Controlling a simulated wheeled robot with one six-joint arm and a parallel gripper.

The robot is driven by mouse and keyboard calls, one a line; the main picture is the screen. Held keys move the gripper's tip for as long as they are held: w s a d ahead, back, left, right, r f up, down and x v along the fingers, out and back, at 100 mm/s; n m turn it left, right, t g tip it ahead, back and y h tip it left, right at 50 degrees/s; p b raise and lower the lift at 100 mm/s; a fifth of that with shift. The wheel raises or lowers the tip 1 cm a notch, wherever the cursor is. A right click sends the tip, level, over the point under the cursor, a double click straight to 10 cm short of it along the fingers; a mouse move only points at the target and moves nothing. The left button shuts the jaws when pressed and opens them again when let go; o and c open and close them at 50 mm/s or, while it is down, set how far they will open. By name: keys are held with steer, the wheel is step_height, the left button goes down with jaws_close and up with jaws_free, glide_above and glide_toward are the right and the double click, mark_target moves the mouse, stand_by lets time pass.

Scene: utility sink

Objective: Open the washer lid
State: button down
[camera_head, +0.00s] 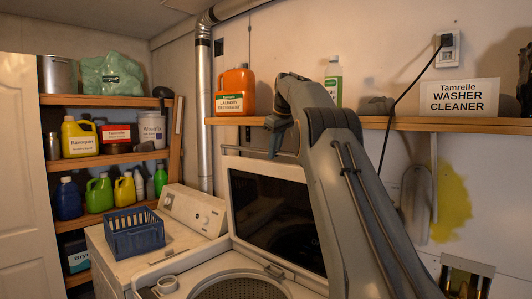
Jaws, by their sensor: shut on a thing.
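The washer (150,282) stands in front of the wall, its round drum opening (240,286) showing at the bottom of the view. The washer lid (272,218), a dark panel in a pale frame, stands raised and nearly upright behind the opening. A thin bar handle (243,151) runs along the lid's top edge. My gripper (273,150) reaches down to this bar just under the wall shelf and is shut on it. My arm hides the right part of the lid and washer, and the fingertips show only small.
A wall shelf (460,126) runs close above the lid, bearing an orange detergent jug (236,90), a green-white bottle (333,82) and a washer cleaner sign (460,97). A blue basket (134,234) sits on the machine at left. Shelves (105,159) with several bottles stand further left.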

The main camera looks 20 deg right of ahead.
steer(key=shift+d+f, duration=0.3)
steer(key=shift+f, duration=0.25)
steer(key=c, duration=1.7)
jaws_free()
steer(key=shift+d, duration=0.2)
steer(key=shift+a+r, duration=0.25)
steer(key=shift+r, duration=0.05)
steer(key=v, duration=0.6)
steer(key=shift+r, duration=0.3)
steer(key=shift+s+r, duration=0.4)
steer(key=shift+r, duration=0.05)
